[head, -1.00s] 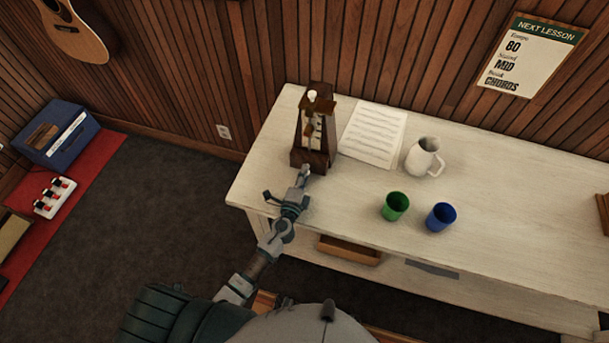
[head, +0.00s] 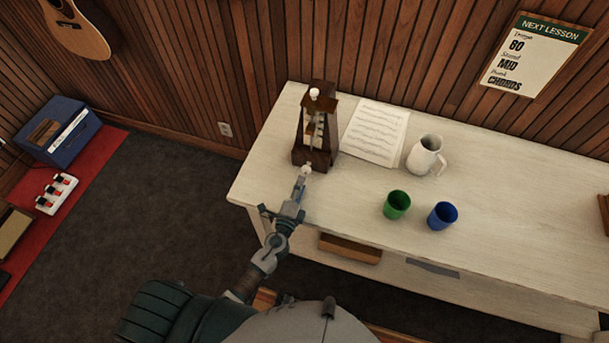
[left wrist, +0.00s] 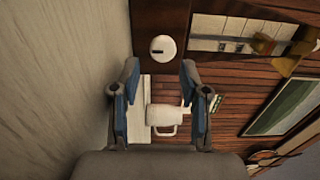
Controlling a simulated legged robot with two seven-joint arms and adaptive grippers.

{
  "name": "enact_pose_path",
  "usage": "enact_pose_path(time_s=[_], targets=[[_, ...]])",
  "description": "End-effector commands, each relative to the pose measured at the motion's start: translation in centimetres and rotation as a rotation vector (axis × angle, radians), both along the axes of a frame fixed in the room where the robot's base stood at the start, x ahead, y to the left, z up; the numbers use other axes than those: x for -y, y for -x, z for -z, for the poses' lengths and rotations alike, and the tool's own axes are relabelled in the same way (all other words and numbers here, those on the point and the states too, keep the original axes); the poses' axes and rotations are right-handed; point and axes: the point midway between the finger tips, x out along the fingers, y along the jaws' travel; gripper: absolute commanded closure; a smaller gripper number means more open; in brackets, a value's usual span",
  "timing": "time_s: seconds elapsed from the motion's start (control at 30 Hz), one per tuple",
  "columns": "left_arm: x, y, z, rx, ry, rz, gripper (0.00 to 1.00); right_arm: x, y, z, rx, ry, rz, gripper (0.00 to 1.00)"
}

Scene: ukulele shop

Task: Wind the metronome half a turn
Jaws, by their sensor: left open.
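The metronome (head: 318,142) is a dark wooden tapered box with a pale scale and a pendulum, upright on the white table near its left end. In the left wrist view its body (left wrist: 160,15) fills the top middle. Its round white knob (left wrist: 163,48) has a short dark line that lies level in that view. My left gripper (head: 304,178) is open in front of the metronome's lower front. In the left wrist view its two fingers (left wrist: 160,82) are spread and empty, with the knob just beyond their tips. My right gripper is not in view.
Sheet music (head: 375,133), a white jug (head: 425,156), a green cup (head: 397,204) and a blue cup (head: 442,216) stand right of the metronome. The table (head: 520,235) is bare at its front right. A wooden wall stands behind.

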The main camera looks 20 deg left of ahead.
Motion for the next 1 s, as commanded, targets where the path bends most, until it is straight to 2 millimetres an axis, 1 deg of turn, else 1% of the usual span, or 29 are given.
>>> enact_pose_path(time_s=[0.03, 0.1, 0.2, 0.33, 0.5, 1.0], targets=[[-0.1, 1.3, 0.1, -0.003, -0.001, 0.0, 0.55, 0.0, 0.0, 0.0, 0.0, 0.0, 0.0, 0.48], [-0.1, 2.7, 0.2, -0.004, -0.002, 0.0, 0.55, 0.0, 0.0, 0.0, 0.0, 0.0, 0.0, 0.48], [-0.2, 4.4, 0.2, -0.004, -0.002, -0.001, 0.55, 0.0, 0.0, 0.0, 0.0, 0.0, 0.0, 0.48], [-0.2, 5.9, 0.1, -0.003, -0.001, 0.0, 0.55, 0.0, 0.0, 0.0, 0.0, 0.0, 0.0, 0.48], [-0.2, 6.4, 0.1, -0.001, 0.0, -0.001, 0.55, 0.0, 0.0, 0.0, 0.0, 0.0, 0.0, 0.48], [-0.2, 6.4, 0.1, -0.001, 0.0, -0.001, 0.55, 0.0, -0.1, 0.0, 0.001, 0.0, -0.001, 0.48]])
